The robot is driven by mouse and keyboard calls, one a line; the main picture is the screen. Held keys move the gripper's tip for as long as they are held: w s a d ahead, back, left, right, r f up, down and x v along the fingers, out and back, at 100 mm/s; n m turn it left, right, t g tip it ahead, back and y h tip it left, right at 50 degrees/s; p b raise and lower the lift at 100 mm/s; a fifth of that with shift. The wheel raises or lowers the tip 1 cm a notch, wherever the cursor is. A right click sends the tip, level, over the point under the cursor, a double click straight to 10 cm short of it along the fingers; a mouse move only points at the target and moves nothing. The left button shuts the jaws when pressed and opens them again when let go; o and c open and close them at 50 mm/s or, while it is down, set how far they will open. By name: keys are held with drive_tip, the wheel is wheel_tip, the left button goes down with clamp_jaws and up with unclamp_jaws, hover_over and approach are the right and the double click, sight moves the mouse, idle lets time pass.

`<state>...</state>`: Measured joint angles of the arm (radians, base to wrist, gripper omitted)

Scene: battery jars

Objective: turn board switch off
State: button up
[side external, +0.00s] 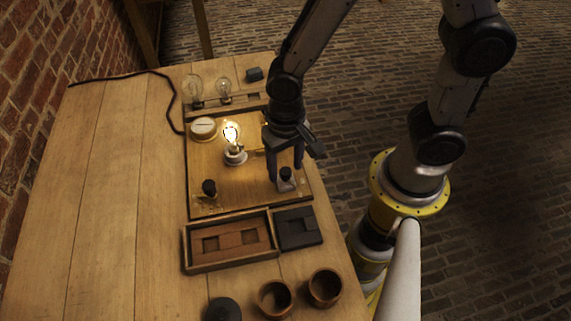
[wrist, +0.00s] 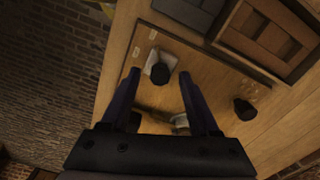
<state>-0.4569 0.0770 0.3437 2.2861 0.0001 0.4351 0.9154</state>
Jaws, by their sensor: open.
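The wooden board (side external: 222,172) lies on the table with a lit bulb (side external: 231,133) in a white holder near its middle. A black-knobbed fitting on a pale metal base (side external: 286,184), seemingly the board switch, sits at the board's right front. It also shows in the wrist view (wrist: 160,72). A second black knob (side external: 209,187) stands at the left front and shows in the wrist view (wrist: 244,109). My gripper (side external: 285,168) points down over the first knob. In the wrist view its open fingers (wrist: 158,79) appear either side of that knob; contact cannot be told.
A round white-faced dial (side external: 203,128) is at the board's back left. Spare bulbs (side external: 223,88) stand behind. The table's left side is mostly clear.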

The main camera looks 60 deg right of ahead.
drive_tip(key=shift+f, duration=0.2)
clamp_jaws()
drive_tip(key=shift+n, duration=0.3)
drive_tip(key=n, duration=0.5)
drive_tip(key=shift+n, duration=0.3)
drive_tip(key=n, duration=0.5)
drive_tip(key=shift+n, duration=0.3)
drive_tip(key=shift+r, duration=0.1)
idle(0.5)
